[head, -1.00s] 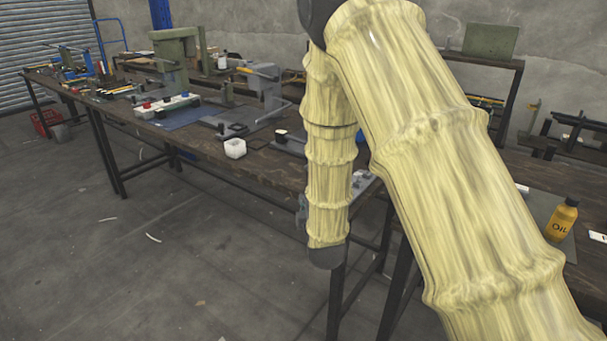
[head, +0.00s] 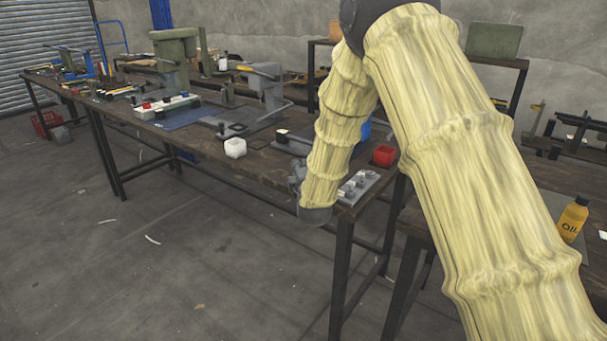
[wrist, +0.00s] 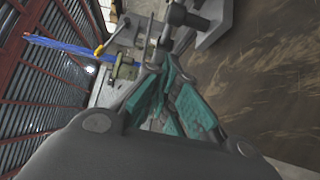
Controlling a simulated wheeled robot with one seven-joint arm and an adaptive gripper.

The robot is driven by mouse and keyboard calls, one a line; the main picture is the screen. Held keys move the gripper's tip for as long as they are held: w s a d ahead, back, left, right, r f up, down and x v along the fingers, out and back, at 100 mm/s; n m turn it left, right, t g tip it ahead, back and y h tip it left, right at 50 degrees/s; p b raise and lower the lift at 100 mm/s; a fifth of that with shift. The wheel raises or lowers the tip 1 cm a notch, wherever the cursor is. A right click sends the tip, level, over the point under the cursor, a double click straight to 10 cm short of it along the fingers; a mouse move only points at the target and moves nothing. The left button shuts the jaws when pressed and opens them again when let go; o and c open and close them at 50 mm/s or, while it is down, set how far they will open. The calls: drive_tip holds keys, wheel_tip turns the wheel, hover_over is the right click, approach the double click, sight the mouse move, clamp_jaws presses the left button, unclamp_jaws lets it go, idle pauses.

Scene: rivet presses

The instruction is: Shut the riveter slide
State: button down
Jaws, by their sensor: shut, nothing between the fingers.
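A grey bench riveter with a yellow-tipped lever (head: 265,88) stands on the worktable in the head view. In the wrist view, a grey machine (wrist: 208,22) with a dark round-ended part lies just beyond my fingertips. I cannot tell which press it is, nor how far its slide is open. My gripper (wrist: 162,75), with teal pads, is shut and empty, close to that machine; contact cannot be told. In the head view my gripper (head: 296,174) is mostly hidden by my arm, at the table's front edge.
The long worktable (head: 205,150) carries a green press (head: 175,52), a white cup (head: 235,148), a red box (head: 383,156) and a grey tray with small parts (head: 358,187). A yellow oil bottle (head: 572,219) stands on the right bench. The floor in front is open.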

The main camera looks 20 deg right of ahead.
drive_tip(key=shift+w+d, duration=0.55)
drive_tip(key=shift+d, duration=0.25)
drive_tip(key=shift+w+d, duration=0.55)
drive_tip(key=shift+d, duration=0.25)
drive_tip(key=shift+w+d, duration=1.25)
drive_tip(key=shift+d, duration=0.3)
